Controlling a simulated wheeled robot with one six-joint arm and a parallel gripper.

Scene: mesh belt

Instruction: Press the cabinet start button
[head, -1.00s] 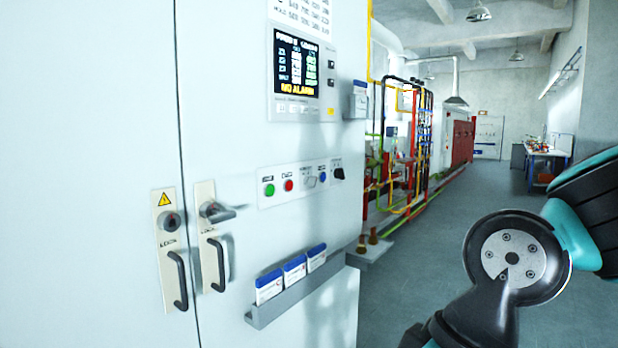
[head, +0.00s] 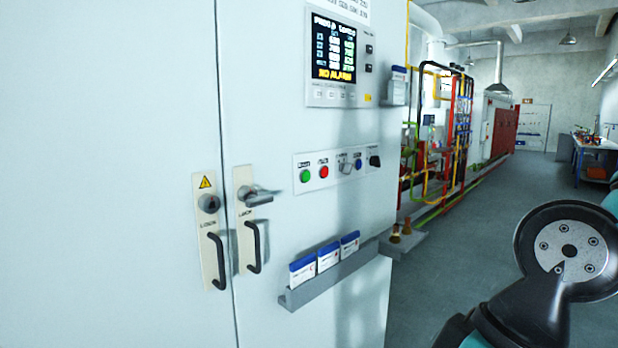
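A white control cabinet (head: 130,150) fills the left and middle of the head view. The green button's label is too blurred to read surely. Above the strip, a lit display (head: 334,50) shows a yellow line that seems to read "NO ALARM". Part of my arm shows at the lower right; my gripper is out of view.
Two door handles (head: 217,262) and a lock lever (head: 262,195) stick out left of the buttons. A grey shelf (head: 335,278) with three blue-and-white boxes juts out below them. Open grey floor (head: 450,270) lies right of the cabinet, beside pipework (head: 455,130) and a far workbench (head: 595,142).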

